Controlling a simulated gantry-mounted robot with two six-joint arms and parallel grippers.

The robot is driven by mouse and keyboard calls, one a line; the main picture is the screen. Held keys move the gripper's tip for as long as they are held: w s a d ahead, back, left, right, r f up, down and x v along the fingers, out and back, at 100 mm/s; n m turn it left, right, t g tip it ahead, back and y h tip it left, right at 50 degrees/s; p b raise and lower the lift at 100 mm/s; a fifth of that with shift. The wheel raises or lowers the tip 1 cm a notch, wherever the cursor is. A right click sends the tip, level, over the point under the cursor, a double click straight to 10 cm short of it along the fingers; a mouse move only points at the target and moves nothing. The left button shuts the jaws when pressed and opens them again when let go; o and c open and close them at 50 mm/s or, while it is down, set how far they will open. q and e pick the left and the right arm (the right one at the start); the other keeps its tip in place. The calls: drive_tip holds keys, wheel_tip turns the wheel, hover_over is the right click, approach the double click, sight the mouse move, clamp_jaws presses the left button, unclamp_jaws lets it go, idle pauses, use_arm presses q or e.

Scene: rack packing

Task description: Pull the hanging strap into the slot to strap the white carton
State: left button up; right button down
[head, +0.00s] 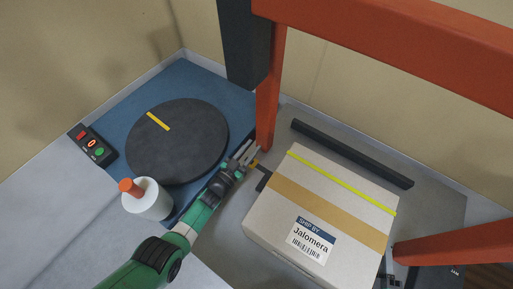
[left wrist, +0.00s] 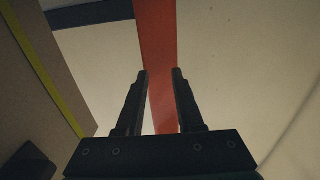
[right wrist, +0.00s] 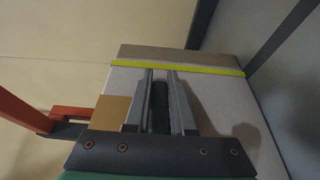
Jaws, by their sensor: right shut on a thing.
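The white carton (head: 277,218) has a tan tape band and a label. A yellow-green strap (head: 340,182) lies across its top. It also shows in the left wrist view (left wrist: 52,82) and the right wrist view (right wrist: 178,67). My left gripper (head: 249,154) is open and empty left of the carton, close to an orange post; the post shows behind its fingers (left wrist: 160,85). My right gripper (right wrist: 160,80) is shut on a dark thing (right wrist: 158,108) beside the carton; what it is cannot be told. The right gripper is mostly out of the head view. I cannot make out the slot.
An orange frame (head: 395,40) arches over the carton. A dark bar (head: 350,153) lies behind it. A black turntable (head: 180,140), a white roll (head: 148,202) with an orange top and a button box (head: 92,146) stand at left.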

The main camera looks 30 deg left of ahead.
use_arm(q)
drive_tip(key=s+a, duration=0.2)
drive_tip(key=s, duration=1)
drive_tip(key=shift+w, duration=0.1)
idle(1.2)
use_arm(e)
drive_tip(key=c, duration=0.7)
unclamp_jaws()
